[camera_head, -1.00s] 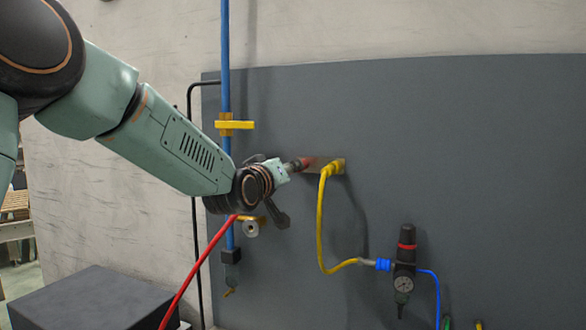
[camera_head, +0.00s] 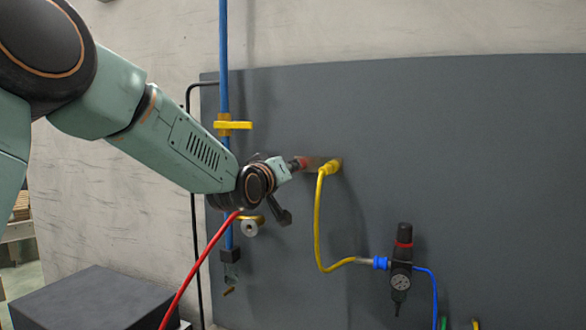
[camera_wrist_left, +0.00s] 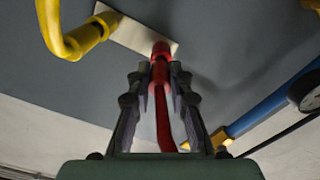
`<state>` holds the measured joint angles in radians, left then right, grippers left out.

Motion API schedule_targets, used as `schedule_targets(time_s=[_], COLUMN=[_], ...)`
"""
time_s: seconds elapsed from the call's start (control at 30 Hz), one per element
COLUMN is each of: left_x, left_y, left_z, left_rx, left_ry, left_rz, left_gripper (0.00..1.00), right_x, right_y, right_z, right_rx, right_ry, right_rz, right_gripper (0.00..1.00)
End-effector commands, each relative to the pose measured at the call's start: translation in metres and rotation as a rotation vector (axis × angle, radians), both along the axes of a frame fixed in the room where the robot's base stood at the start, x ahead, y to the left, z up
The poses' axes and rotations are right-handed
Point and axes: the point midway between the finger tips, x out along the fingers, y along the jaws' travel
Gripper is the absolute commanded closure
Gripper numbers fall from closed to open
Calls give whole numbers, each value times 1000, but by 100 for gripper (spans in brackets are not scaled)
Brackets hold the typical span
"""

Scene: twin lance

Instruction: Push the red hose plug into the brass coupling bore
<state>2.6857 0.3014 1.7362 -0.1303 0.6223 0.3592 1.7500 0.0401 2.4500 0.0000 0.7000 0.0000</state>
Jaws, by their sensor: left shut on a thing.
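My left gripper (camera_wrist_left: 160,88) is shut on the red hose plug (camera_wrist_left: 160,52), whose red hose (camera_head: 200,268) trails down to the lower left in the head view. In the head view the plug (camera_head: 298,163) points right, toward the metal plate (camera_head: 316,162) on the grey panel. In the wrist view the plug's front end overlaps the edge of this plate (camera_wrist_left: 140,38). The brass coupling bore cannot be made out, so I cannot tell whether the plug is inside it. My right gripper is in neither view.
A yellow hose fitting (camera_head: 331,166) sits on the plate right beside the plug, its hose curving down to a regulator with a gauge (camera_head: 401,281). A blue pipe with a yellow-handled valve (camera_head: 234,125) stands left. A dark box (camera_head: 90,300) lies lower left.

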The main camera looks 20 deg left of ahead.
Motion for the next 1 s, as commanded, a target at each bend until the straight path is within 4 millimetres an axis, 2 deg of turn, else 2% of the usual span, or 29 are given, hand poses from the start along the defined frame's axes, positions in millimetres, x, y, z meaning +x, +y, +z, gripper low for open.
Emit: schedule_targets(time_s=[1.0], left_x=[-12], left_y=[-1], left_z=[0], left_rx=[0], left_ry=[-1], left_rz=[0], left_gripper=[100], right_x=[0], right_y=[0], right_z=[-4], right_rx=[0], right_ry=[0], right_rz=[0], right_gripper=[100])
